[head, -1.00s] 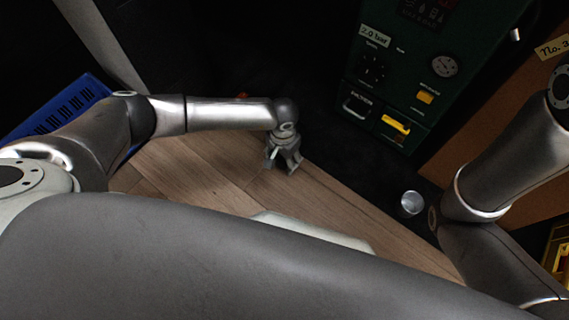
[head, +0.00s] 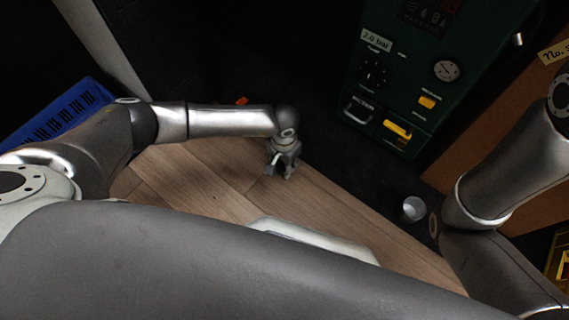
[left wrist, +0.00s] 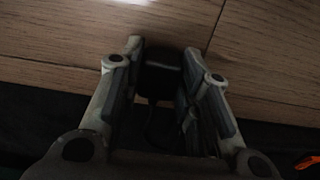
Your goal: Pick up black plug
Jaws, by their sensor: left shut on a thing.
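The black plug (left wrist: 161,84) is a dark block in the left wrist view, between the two fingers of my left gripper (left wrist: 163,62). The fingers are shut on it. Its lower part runs into shadow and its outline is hard to make out. In the head view my left gripper (head: 282,172) hangs over the wooden floor near its dark edge. The plug cannot be made out there. My right gripper is not in view; only its arm shows at the right.
A green machine (head: 405,75) with dials and a yellow switch stands at the back right. A metal cup (head: 413,209) is on the dark ground. A blue panel (head: 65,110) lies at the left, and a small orange thing (head: 242,100) behind my left arm. The wooden floor (head: 200,180) is clear.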

